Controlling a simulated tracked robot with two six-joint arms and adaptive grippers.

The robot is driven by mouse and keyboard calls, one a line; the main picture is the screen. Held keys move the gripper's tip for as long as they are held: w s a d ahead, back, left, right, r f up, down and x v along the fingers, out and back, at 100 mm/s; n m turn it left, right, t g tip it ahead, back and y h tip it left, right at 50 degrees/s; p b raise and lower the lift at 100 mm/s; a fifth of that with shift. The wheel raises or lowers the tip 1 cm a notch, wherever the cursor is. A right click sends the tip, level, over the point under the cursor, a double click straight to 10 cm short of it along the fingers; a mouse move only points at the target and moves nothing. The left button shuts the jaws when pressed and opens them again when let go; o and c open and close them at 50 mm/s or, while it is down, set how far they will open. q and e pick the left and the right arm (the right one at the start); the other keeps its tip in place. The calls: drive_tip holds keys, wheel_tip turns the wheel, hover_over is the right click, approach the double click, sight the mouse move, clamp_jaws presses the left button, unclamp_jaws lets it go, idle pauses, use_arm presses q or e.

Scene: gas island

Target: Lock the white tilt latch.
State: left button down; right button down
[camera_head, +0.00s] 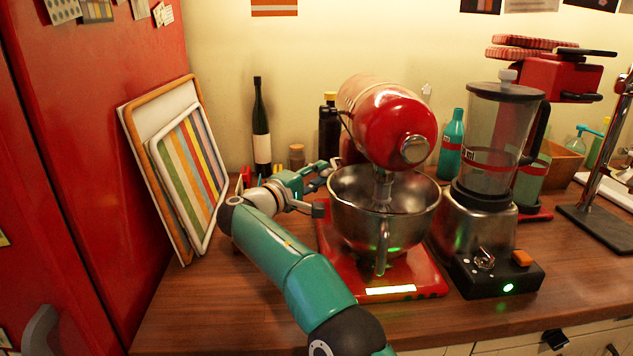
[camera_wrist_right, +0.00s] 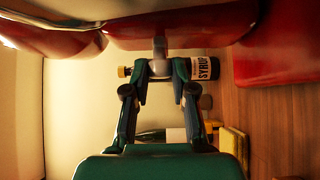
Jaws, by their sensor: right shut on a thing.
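The red stand mixer (camera_head: 385,115) stands on the counter with its head over a steel bowl (camera_head: 385,215). My right gripper (camera_head: 327,170) is at the mixer's left side, behind the bowl's left rim. In the right wrist view, the fingers of my right gripper (camera_wrist_right: 160,70) close around a small pale latch (camera_wrist_right: 160,46) that sticks out from the red mixer body (camera_wrist_right: 165,22). Its tip is between the fingers. In the head view I cannot make out the latch behind the gripper and bowl. My left gripper is not in view.
Trays (camera_head: 190,170) lean on the red cabinet at the left. A dark bottle (camera_head: 261,130) and a syrup bottle (camera_wrist_right: 205,68) stand behind the gripper. A blender (camera_head: 490,170) stands close right of the mixer. The counter at front left (camera_head: 200,300) is clear.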

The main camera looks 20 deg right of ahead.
drive_tip(key=shift+f, duration=0.2)
drive_tip(key=c, duration=0.9)
unclamp_jaws()
drive_tip(key=shift+c, duration=0.2)
drive_tip(key=shift+r, duration=0.1)
drive_tip(key=v, duration=0.8)
